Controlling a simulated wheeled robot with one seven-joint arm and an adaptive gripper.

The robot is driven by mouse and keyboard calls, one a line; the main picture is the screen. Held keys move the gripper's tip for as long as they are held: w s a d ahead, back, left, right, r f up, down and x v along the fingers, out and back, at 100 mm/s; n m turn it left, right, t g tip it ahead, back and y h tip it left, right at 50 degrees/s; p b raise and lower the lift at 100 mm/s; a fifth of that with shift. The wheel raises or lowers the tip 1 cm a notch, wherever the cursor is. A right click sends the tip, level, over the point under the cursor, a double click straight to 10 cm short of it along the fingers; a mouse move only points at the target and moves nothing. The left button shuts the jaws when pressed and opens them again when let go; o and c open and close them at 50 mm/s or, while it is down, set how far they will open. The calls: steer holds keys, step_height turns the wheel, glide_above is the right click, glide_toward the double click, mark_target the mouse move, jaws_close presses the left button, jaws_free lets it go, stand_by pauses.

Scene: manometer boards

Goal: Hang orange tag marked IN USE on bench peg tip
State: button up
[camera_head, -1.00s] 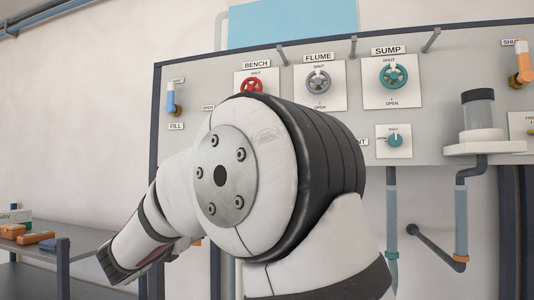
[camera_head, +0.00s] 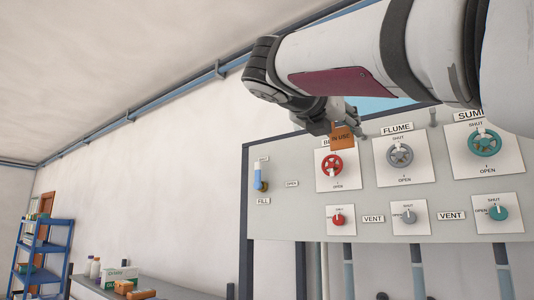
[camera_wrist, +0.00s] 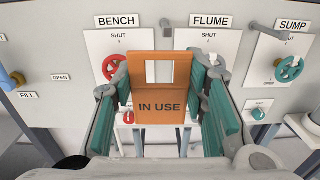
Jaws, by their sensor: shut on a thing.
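The orange tag (camera_wrist: 160,107) marked IN USE is gripped between the teal-padded fingers of my gripper (camera_wrist: 165,103) in the wrist view. Its lettering faces the camera and a cut-out opening shows near its top. In the head view the tag (camera_head: 343,138) hangs at my gripper (camera_head: 337,128), in front of the board by the partly covered BENCH label. The bench peg (camera_wrist: 168,27) juts from the board between the BENCH and FLUME labels in the wrist view, beyond the tag's top edge and apart from it in the picture. In the head view I cannot clearly tell the peg from my fingers.
The manometer board (camera_head: 285,215) carries a red bench wheel (camera_head: 331,166), a grey flume wheel (camera_head: 400,155) and a teal sump wheel (camera_head: 484,143). Another peg (camera_wrist: 252,28) juts out by FLUME. A low bench with boxes (camera_head: 120,278) and a blue shelf (camera_head: 42,255) stand left.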

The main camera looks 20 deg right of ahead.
steer(key=shift+w+d+r+b, duration=0.25)
steer(key=shift+w+d+b, duration=0.2)
steer(key=shift+d, duration=0.4)
steer(key=shift+w+d+r+b, duration=0.3)
steer(key=shift+w+d+b, duration=0.15)
steer(key=shift+d, duration=0.4)
steer(key=shift+w+d+r+b, duration=0.25)
steer(key=shift+w+d+b, duration=0.15)
steer(key=shift+d, duration=0.45)
steer(key=shift+s+p, duration=0.1)
steer(key=shift+p, duration=0.4)
steer(key=shift+p+x, duration=1.85)
steer(key=shift+x, duration=0.8)
stand_by(2.3)
